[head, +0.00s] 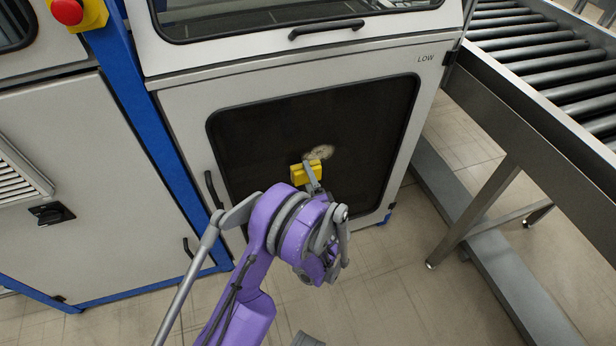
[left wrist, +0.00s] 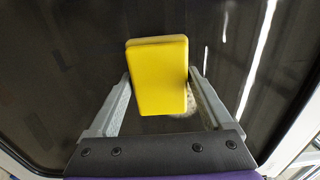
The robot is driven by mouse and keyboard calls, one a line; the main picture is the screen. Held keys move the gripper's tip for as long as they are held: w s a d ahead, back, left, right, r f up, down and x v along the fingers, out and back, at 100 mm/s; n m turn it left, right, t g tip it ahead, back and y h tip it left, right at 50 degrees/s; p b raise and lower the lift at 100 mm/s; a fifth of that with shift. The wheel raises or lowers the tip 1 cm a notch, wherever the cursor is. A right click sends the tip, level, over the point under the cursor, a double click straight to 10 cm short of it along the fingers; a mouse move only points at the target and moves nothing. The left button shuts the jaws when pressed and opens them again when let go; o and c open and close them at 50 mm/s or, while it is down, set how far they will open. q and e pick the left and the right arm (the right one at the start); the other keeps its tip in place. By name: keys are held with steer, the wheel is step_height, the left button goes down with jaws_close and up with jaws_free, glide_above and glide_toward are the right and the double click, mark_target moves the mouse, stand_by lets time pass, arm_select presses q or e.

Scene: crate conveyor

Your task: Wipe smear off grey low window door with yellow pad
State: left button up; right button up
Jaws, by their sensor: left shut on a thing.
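The low window door (head: 190,103) is a light grey door marked LOW with a dark window pane (head: 260,130). A pale, speckled smear (head: 322,152) shows near the middle of the pane. My left gripper (head: 308,172) is shut on the yellow pad (head: 299,177) in front of the pane, just below and left of the smear in the head view. In the left wrist view the pad (left wrist: 156,78) sits between both fingers, and the smear (left wrist: 186,105) is partly hidden behind the pad and a finger. I cannot tell whether the pad touches the pane. My right gripper is not in view.
A roller conveyor (head: 550,60) on grey metal legs stands at the right. A dark handle (head: 327,29) is above the low door. A blue frame post (head: 140,110) and a grey cabinet (head: 80,170) are at the left. A red button (head: 67,11) is at the top left.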

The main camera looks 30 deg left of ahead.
arm_select(q)
steer(key=shift+x, duration=1.15)
steer(key=shift+d, duration=0.1)
